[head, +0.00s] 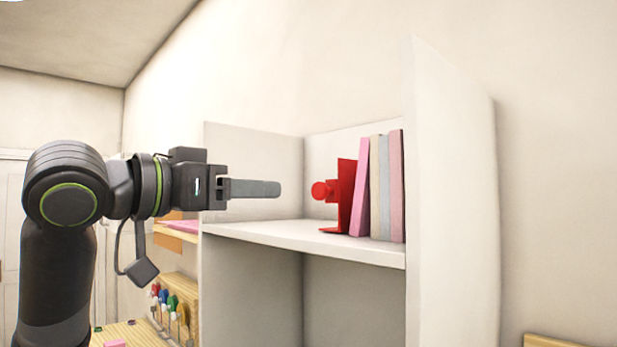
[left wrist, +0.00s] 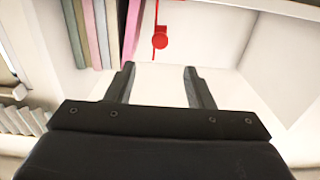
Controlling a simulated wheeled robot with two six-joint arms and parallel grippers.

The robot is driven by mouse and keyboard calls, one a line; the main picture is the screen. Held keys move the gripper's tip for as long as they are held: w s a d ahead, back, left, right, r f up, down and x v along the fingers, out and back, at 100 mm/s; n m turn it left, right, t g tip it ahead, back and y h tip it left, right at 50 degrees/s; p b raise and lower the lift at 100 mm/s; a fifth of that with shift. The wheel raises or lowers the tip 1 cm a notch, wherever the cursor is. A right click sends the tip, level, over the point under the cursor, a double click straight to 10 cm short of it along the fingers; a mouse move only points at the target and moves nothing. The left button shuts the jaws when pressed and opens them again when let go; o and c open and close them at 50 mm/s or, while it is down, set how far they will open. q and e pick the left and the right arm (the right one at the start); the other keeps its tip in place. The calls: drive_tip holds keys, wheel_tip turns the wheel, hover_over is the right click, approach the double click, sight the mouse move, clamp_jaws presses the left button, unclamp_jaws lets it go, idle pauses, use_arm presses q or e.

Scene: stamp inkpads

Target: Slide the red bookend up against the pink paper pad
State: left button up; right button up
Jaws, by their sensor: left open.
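The red bookend (head: 345,195) stands upright on the white shelf (head: 290,233), with a round red knob on its left side. The pink paper pad (head: 361,203) leans slightly just right of it. In the left wrist view a narrow pale gap shows between the bookend (left wrist: 156,20) and the pink pad (left wrist: 132,28). My left gripper (head: 278,188) is left of the knob at about its height, with a gap between them. Its fingers (left wrist: 159,68) are open and empty in the left wrist view. My right gripper is not in view.
Beige (head: 374,188), grey and dusty-pink upright items (head: 396,187) stand right of the pink pad, by the tall white side panel (head: 455,190). The shelf left of the bookend is clear. Coloured stamp-like items (head: 170,305) sit on a wooden rack below left.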

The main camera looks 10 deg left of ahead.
sight(317, 192)
use_arm(q)
drive_tip(key=p+x, duration=0.4)
drive_tip(key=x, duration=0.5)
drive_tip(key=shift+w+d+r+p, duration=0.1)
drive_tip(key=shift+w+r+p, duration=0.05)
drive_tip(key=shift+p, duration=0.15)
drive_tip(key=shift+p+x, duration=0.3)
drive_tip(key=shift+x, duration=0.55)
clamp_jaws()
